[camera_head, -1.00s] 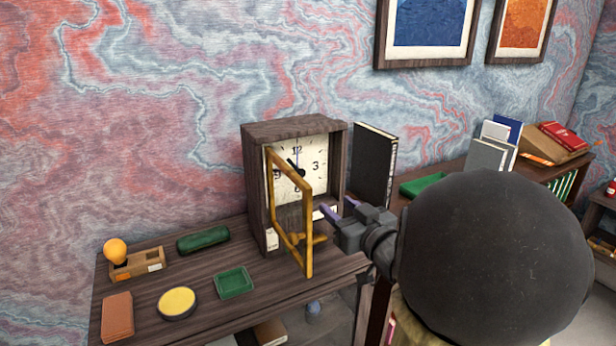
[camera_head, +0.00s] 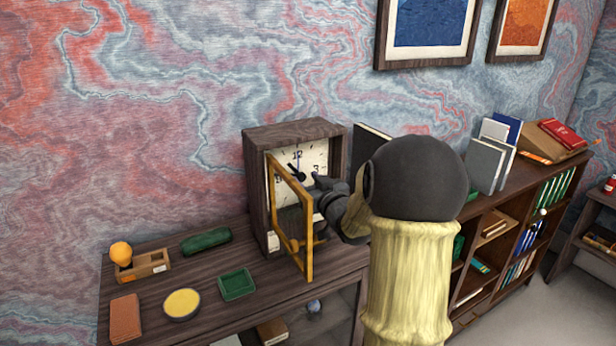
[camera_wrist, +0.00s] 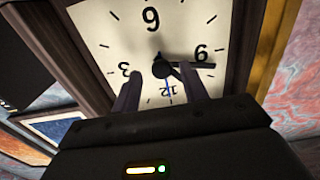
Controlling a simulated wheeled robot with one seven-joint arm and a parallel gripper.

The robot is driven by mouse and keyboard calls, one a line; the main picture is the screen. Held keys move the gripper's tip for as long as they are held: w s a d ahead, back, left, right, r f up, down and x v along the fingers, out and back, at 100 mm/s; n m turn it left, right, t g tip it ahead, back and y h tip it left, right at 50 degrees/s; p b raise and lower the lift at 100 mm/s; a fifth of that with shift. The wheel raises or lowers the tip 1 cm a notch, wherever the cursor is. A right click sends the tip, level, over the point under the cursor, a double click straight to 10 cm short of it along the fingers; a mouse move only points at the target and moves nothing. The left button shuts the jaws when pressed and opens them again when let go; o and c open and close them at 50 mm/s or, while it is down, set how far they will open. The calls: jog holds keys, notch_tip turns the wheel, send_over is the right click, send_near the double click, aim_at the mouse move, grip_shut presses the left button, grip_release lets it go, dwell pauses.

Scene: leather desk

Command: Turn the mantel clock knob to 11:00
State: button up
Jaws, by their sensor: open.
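The mantel clock (camera_head: 255,195) stands upright on the desk, its gold-framed door (camera_head: 309,250) swung open toward the front. Its white face (camera_wrist: 112,40) appears upside down in the wrist view. The dark round knob (camera_wrist: 161,68) is at the face's centre. A black hand (camera_wrist: 200,66) points between 9 and 10; a thin blue hand (camera_wrist: 169,90) points at 12. My gripper (camera_head: 319,184) is open in front of the face. In the wrist view its fingers (camera_wrist: 160,75) lie either side of the knob, apart from it; exact depth is unclear.
The open door stands just left of my gripper. A dark book (camera_head: 366,145) stands right of the clock. A green tray (camera_head: 237,284), yellow disc (camera_head: 181,303), green case (camera_head: 205,240) and wooden box (camera_head: 143,266) lie on the desk's left. A bookshelf (camera_head: 505,222) stands at right.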

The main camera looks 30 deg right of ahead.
jog(key=shift+w+a, duration=0.2)
jog(key=shift+c, duration=0.2)
grip_shut()
jog(key=shift+d, duration=0.4)
jog(key=shift+a, duration=0.45)
